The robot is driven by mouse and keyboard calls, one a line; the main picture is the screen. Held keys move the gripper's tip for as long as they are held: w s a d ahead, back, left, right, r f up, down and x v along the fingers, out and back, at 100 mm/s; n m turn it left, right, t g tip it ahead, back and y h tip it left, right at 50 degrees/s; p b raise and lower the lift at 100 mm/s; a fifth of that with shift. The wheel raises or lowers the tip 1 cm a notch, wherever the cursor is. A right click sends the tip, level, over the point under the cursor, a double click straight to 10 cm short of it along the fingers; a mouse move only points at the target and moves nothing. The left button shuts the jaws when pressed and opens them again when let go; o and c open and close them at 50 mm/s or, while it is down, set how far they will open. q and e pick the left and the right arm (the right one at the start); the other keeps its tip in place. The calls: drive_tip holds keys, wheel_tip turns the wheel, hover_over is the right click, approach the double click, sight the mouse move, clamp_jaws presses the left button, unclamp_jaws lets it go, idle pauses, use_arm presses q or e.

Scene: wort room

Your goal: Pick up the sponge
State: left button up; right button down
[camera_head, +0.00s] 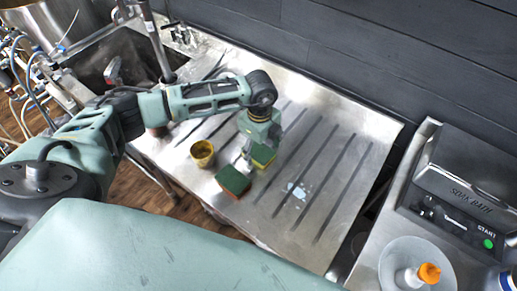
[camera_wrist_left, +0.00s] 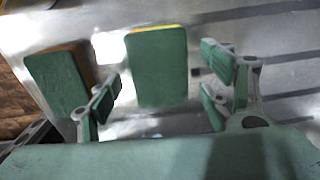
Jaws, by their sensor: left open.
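Two sponges lie on the grooved steel drainboard. One sponge, green on top with a yellow edge (camera_head: 264,155), is partly hidden by my left gripper (camera_head: 246,158) in the head view. The other sponge, green with an orange-brown side (camera_head: 232,181), lies nearer the front edge. In the left wrist view, the yellow-edged sponge (camera_wrist_left: 158,68) appears between the spread fingers of my left gripper (camera_wrist_left: 162,82), with room on both sides. The orange-sided sponge (camera_wrist_left: 58,80) appears left of the left finger. The left gripper is open and holds nothing. My right gripper is not in view.
A yellow cup (camera_head: 202,153) stands left of the sponges, near the drainboard's front edge. A white patch (camera_head: 296,190) lies to their right. The drainboard (camera_head: 345,125) is clear towards the right.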

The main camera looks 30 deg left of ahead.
sight(260, 151)
use_arm(q)
drive_tip(key=shift+f, duration=0.55)
drive_tip(key=c, duration=0.8)
drive_tip(key=shift+r, duration=0.1)
wheel_tip(260, 151, up, 4)
drive_tip(key=shift+f+b, duration=0.1)
drive_tip(key=shift+b, duration=0.95)
drive_tip(key=shift+s+d+r+b, duration=0.45)
drive_tip(key=shift+s+d+r, duration=0.75)
drive_tip(key=shift+s, duration=0.35)
drive_tip(key=shift+s+d+r+b, duration=0.4)
drive_tip(key=shift+s+d+r, duration=0.8)
drive_tip(key=shift+s, duration=0.3)
drive_tip(key=shift+s+d+r+b, duration=0.45)
drive_tip(key=shift+s+d+r, duration=0.75)
drive_tip(key=shift+s, duration=0.35)
